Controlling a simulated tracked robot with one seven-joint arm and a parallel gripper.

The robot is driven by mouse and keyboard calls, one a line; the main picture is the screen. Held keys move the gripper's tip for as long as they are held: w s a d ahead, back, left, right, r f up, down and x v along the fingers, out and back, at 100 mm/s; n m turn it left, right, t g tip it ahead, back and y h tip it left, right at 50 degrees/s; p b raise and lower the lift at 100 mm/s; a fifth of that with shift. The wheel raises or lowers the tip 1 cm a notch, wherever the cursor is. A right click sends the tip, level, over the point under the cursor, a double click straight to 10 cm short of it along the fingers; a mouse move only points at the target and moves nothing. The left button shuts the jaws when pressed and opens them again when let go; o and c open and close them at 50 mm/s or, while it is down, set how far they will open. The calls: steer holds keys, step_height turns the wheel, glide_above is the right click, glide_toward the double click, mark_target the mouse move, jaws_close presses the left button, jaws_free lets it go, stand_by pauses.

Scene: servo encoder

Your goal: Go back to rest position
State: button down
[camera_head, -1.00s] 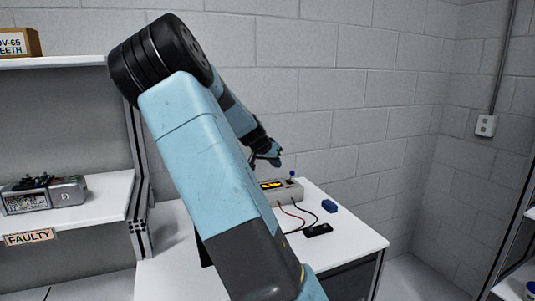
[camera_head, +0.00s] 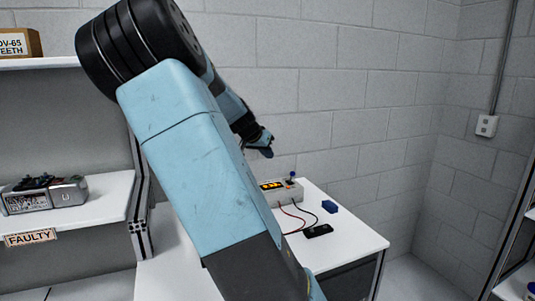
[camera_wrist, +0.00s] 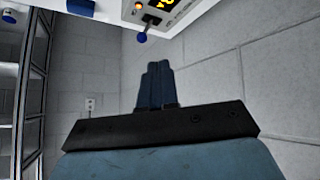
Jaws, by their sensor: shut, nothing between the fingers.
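My gripper (camera_head: 267,148) hangs in the air above and behind the table in the head view, clear of everything. In the wrist view its fingers (camera_wrist: 157,85) are together with nothing between them. The servo encoder box (camera_head: 283,190), light grey with a lit yellow display and a blue-knobbed lever, stands on the white table. It also shows at the top of the wrist view (camera_wrist: 170,15). Part of the box and table is hidden behind my arm in the head view.
A blue block (camera_head: 330,207) and a black device (camera_head: 318,231) with cables lie on the white table (camera_head: 355,242). A shelf labelled FAULTY (camera_head: 31,238) at left holds a grey device (camera_head: 45,195). A block wall stands behind; another rack is at right.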

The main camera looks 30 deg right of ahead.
stand_by(0.4)
steer(key=s+a+f+n+y, duration=0.3)
steer(key=s+a+f+y, duration=0.25)
steer(key=s+a, duration=0.25)
steer(key=s+a+r+n+t+y, duration=0.1)
steer(key=s+a+r+n, duration=0.3)
steer(key=s+a, duration=0.5)
steer(key=s+a+r+n+t+y, duration=0.1)
steer(key=s+a+r+n, duration=0.4)
steer(key=s+a, duration=0.5)
steer(key=s+t, duration=0.1)
steer(key=s, duration=0.4)
steer(key=shift+r+y, duration=0.35)
